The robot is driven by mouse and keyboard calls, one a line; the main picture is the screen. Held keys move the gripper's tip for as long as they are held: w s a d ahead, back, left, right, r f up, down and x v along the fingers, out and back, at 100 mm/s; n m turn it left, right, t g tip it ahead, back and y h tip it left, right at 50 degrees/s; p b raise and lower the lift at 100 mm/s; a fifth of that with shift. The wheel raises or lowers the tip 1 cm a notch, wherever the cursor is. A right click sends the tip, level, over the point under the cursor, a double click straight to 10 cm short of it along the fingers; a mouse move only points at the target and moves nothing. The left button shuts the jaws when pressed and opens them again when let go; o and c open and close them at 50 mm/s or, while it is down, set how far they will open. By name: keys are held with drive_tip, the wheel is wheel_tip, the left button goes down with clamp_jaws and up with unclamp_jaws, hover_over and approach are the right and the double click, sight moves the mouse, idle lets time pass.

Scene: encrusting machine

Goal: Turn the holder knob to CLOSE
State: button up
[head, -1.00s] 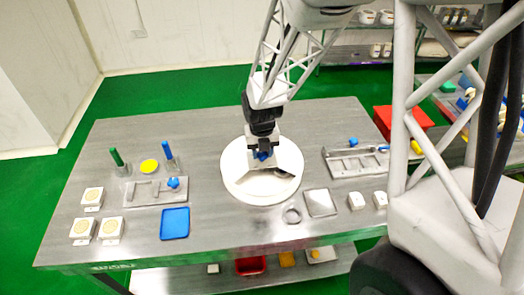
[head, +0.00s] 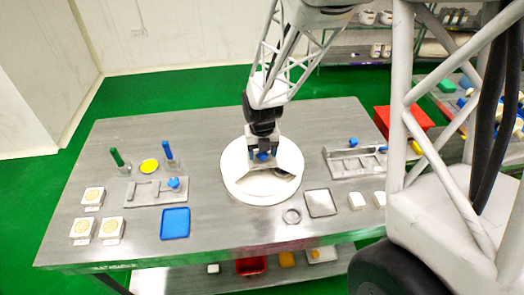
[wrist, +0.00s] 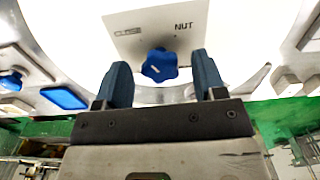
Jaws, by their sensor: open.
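The blue lobed holder knob (wrist: 160,65) sits on a pale plate in the wrist view, with a small white mark on its face. The word CLOSE is printed left of it and NUT to its upper right. It also shows as a small blue spot in the head view (head: 263,156), on the round white machine (head: 262,190). My gripper (wrist: 158,78) is open, with one blue-grey finger on each side of the knob and a visible gap to it. In the head view my gripper (head: 263,150) is over the knob.
A red bin (head: 405,122) stands at the right.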

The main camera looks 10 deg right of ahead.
drive_tip(key=shift+r, duration=3.9)
drive_tip(key=m, duration=0.3)
drive_tip(key=shift+d, duration=0.1)
drive_tip(key=m, duration=0.4)
drive_tip(key=shift+w, duration=0.15)
drive_tip(key=shift+f, duration=0.15)
drive_tip(key=shift+f, duration=3.8)
